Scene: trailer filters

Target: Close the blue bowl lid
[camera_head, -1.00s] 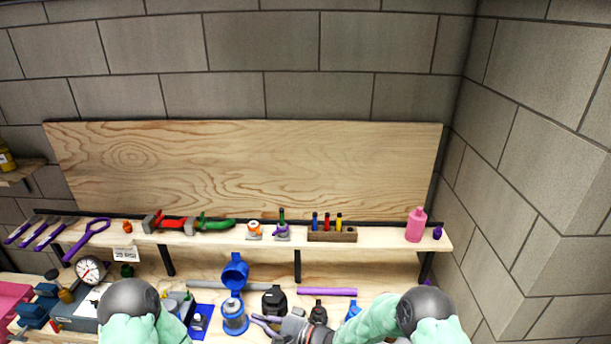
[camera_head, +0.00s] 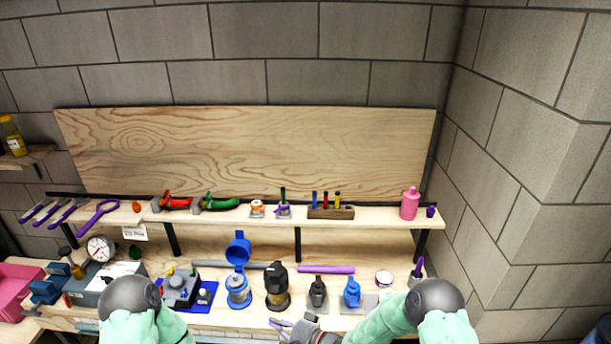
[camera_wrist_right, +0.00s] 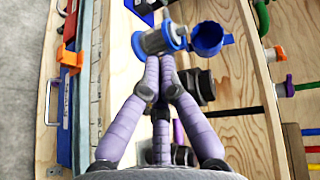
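The blue bowl filter (camera_head: 238,295) stands upright on the bench, with a clear body and blue collar. Its blue lid (camera_head: 238,248) is open, tipped up and back above the collar. In the right wrist view the filter body (camera_wrist_right: 160,40) lies just beyond my fingertips, and the open lid (camera_wrist_right: 207,38) is to its right. My right gripper (camera_head: 274,327) is in front and to the right of the filter, apart from it. Its purple fingers (camera_wrist_right: 161,68) converge with their tips together and hold nothing visible. My left gripper is out of view; only that arm shows.
A black filter (camera_head: 277,287) stands just right of the blue one, with smaller black (camera_head: 318,292) and blue units (camera_head: 352,292) further right. A blue mat with a grey device (camera_head: 180,290) is left. A shelf (camera_head: 370,217) runs above the bench.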

